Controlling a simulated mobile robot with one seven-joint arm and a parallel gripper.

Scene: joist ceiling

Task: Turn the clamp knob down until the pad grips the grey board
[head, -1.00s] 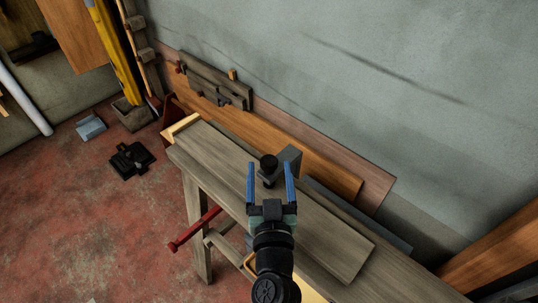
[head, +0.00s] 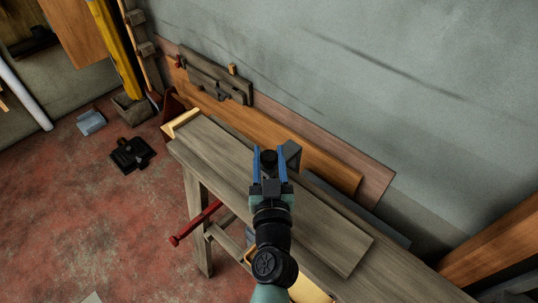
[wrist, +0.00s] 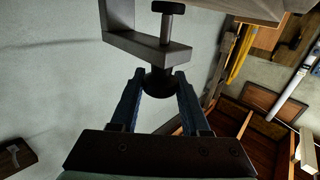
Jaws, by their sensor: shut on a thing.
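The black clamp knob (head: 268,157) sits between the two blue fingers of my gripper (head: 269,154) in the head view. In the wrist view my gripper (wrist: 159,80) is shut on the same round knob (wrist: 158,84). The grey metal clamp (head: 291,153) stands at the wall side of the bench; its frame (wrist: 118,14) and dark screw pad (wrist: 167,7) show in the wrist view. The grey board (head: 325,232) lies flat along the bench top.
Long boards (head: 322,166) lean on the wall behind the bench. A red-handled bar (head: 195,223) sticks out from the bench's front. A yellow level (head: 118,45) stands in the far left corner. A black object (head: 132,154) lies on the red floor. Above the bench is free room.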

